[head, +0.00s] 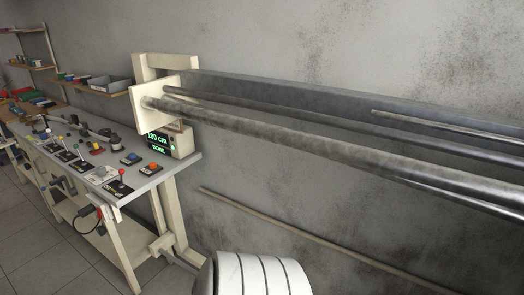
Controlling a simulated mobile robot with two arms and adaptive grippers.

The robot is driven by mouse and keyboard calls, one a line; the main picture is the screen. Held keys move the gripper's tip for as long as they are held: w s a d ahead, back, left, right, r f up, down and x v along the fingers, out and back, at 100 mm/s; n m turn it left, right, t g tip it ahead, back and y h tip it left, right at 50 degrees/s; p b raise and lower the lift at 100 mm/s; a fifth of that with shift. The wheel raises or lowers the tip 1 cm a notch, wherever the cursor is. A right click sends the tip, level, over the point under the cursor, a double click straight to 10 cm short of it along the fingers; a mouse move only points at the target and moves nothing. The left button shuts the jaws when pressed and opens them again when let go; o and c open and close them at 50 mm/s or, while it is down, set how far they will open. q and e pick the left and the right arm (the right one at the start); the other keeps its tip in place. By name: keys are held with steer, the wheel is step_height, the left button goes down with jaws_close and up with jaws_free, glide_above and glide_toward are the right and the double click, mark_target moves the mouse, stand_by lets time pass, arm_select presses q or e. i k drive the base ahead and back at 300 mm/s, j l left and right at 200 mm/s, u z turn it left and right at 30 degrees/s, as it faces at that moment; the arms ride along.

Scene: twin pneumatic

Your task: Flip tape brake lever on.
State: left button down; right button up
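Several small levers with coloured knobs stand on the grey bench top at the left in the head view. The nearest is a red-knobbed lever (121,173) on a dark plate with pale markings, at the bench's front corner. Smaller levers stand farther back along the bench. No label reading tape brake is legible, so I cannot tell which lever is the tape brake or which way it is set. Neither of my grippers is in view.
The bench (150,183) runs along the wall, with an orange button box (151,168), a blue button box (131,158) and a display (159,142) reading 100 cm and DONE. Long metal bars (300,133) extend right from a cream bracket (150,108). Tiled floor (30,255) lies at lower left.

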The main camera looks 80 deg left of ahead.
mark_target(120, 171)
steer(key=u, duration=3.6)
